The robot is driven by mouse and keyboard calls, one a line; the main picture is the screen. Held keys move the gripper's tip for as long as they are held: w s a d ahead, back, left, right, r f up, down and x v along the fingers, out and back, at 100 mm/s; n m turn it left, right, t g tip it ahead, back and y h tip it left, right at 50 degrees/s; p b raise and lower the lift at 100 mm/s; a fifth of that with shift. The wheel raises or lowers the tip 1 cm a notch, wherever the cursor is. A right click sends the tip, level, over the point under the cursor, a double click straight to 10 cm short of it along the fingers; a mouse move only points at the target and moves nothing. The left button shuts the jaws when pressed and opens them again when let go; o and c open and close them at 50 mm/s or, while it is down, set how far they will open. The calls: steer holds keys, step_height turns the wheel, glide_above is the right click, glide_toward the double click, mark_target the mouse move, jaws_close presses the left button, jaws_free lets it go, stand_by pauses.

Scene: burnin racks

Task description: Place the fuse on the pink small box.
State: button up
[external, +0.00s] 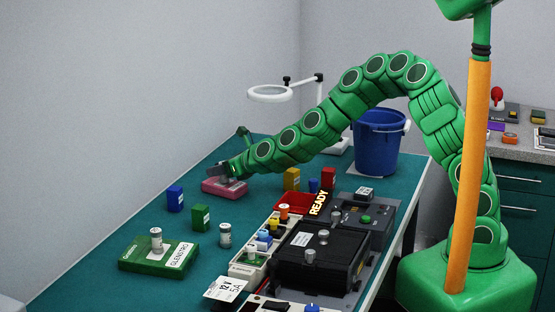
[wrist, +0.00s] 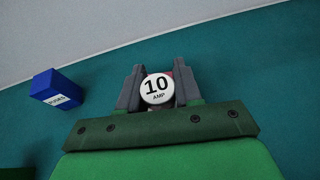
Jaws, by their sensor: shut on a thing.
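My gripper (external: 226,171) is at the far left part of the bench, right at the pink small box (external: 222,188). In the wrist view my gripper (wrist: 159,88) is shut on the fuse (wrist: 157,88), whose round white end reads "10 AMP". A bit of pink shows behind the fuse in the wrist view. In the external view the fuse is too small and covered by the gripper to make out. I cannot tell whether it touches the box.
A blue box (external: 175,198) and a green box (external: 201,217) stand in front of the pink box. Yellow (external: 291,179) and red (external: 328,178) boxes stand to its right. A green case (external: 150,262) and black equipment (external: 320,255) lie nearer. A magnifier lamp (external: 270,94) stands behind.

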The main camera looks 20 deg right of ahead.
stand_by(0.3)
steer(key=o, duration=1)
steer(key=shift+f, duration=0.1)
steer(key=shift+o, duration=0.2)
steer(key=shift+s+d+r, duration=0.3)
steer(key=v, duration=1.1)
steer(key=shift+s, duration=0.1)
